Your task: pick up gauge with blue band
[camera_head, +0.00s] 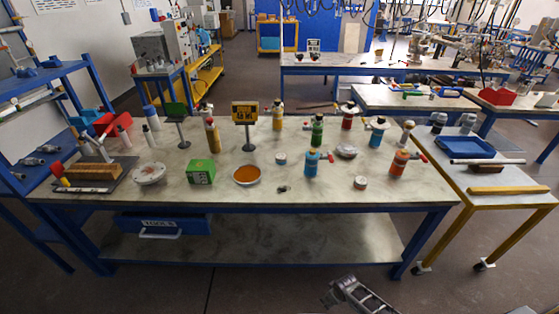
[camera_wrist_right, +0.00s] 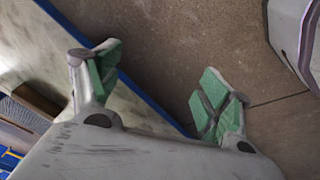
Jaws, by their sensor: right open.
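Two small round gauge-like pieces lie on the marble-topped bench: one pale piece (camera_head: 281,158) near the middle, and one pale piece with a brownish side (camera_head: 360,183) near the front right. I cannot clearly make out a blue band on either at this size. My right gripper (camera_head: 335,292) is low in front of the bench, over the floor and apart from the pieces. In the right wrist view it (camera_wrist_right: 158,88) is open, with green finger pads spread and nothing between them. My left gripper is not in view.
The bench (camera_head: 320,195) also holds a green box (camera_head: 201,172), an orange-filled bowl (camera_head: 247,175), a yellow sign on a stand (camera_head: 245,112), and several coloured flanged vessels. A blue tray (camera_head: 465,148) lies on the right-hand table. The bench's front edge lies between my gripper and the pieces.

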